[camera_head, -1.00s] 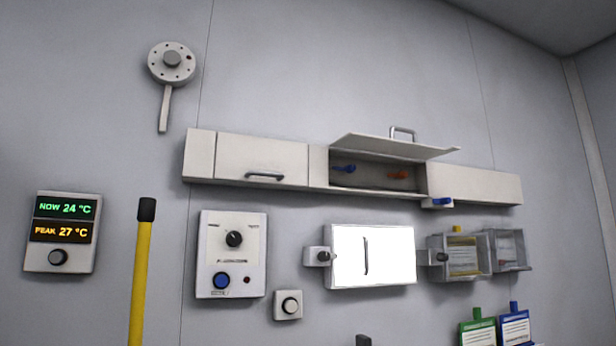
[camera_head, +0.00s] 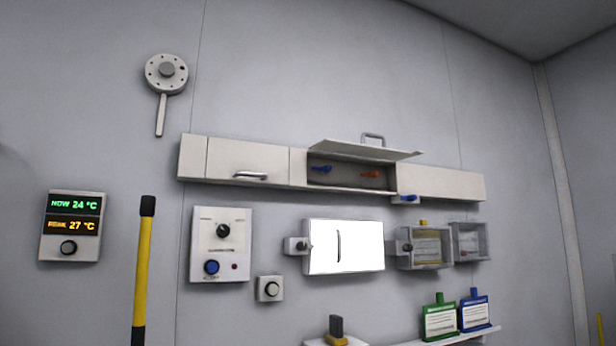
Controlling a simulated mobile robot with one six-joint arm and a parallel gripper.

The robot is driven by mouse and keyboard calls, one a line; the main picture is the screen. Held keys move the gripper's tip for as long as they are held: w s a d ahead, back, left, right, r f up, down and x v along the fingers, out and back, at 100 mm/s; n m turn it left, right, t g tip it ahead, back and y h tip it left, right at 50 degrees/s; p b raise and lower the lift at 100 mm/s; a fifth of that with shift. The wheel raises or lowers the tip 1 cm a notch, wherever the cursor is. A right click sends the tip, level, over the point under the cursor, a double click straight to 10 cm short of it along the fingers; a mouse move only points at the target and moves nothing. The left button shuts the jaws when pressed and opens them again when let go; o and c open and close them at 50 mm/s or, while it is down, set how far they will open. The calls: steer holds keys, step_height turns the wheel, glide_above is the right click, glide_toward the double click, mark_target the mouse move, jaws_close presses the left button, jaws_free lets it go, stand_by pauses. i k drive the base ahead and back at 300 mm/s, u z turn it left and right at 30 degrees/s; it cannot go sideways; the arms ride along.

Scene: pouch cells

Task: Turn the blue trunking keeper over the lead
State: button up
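A white trunking (camera_head: 240,160) runs along the wall, with its middle section open and its lid (camera_head: 360,149) raised. Inside the open section a blue piece (camera_head: 321,169) sits at the left and an orange piece (camera_head: 370,174) at the right. Another small blue piece (camera_head: 407,198) is on a white block under the trunking's lower edge, right of the opening. I cannot tell which blue piece is the keeper, nor make out a separate lead. My gripper is not in view.
Below the trunking are a control panel (camera_head: 220,245), a bright white panel (camera_head: 343,247) and clear boxes (camera_head: 427,247). A yellow post (camera_head: 143,270) stands at left. Green (camera_head: 440,320) and blue (camera_head: 474,313) tagged holders stand on a low shelf (camera_head: 455,338). The wall above the trunking is mostly bare.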

mark_target(326, 168)
steer(key=z, duration=0.2)
steer(key=i, duration=0.85)
steer(key=u, duration=0.2)
